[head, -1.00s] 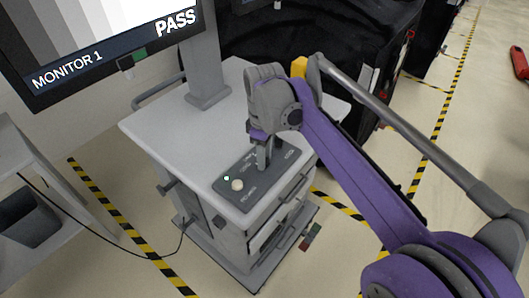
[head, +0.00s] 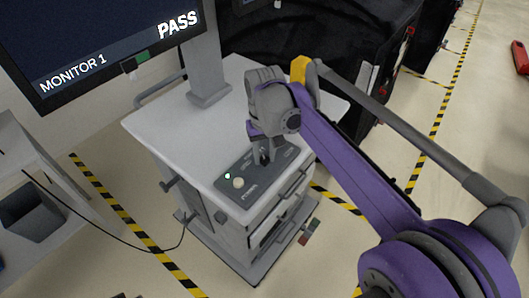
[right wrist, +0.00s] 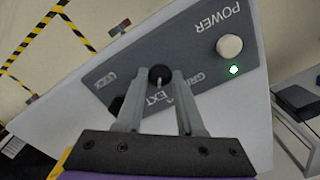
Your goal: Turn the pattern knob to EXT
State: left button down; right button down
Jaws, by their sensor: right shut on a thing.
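The dark pattern knob (right wrist: 160,74) sits on the grey control panel (right wrist: 185,45), between the fingertips of my right gripper (right wrist: 159,80). A short white mark at the knob points down in the right wrist view, toward the EXT label (right wrist: 157,106). The right gripper is shut on the knob; in the head view it (head: 263,155) reaches down onto the panel (head: 235,196) and hides most of the knob. The monitor (head: 110,45) shows a dark screen with "PASS" and "MONITOR 1". My left gripper is not in view.
A pale round power button (head: 238,182) and a lit green lamp (head: 227,176) are on the panel close to the gripper. The cart top (head: 165,120) is otherwise clear around the monitor post (head: 208,75). A black covered cart (head: 330,50) stands behind.

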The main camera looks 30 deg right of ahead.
aim_at(265, 159)
jog(key=shift+m, duration=0.9)
jog(key=c, duration=0.5)
grip_release()
jog(key=shift+c, duration=0.2)
jog(key=shift+r, duration=0.1)
notch_tip(265, 159, up, 11)
jog(key=p, duration=0.1)
jog(key=shift+f, duration=0.2)
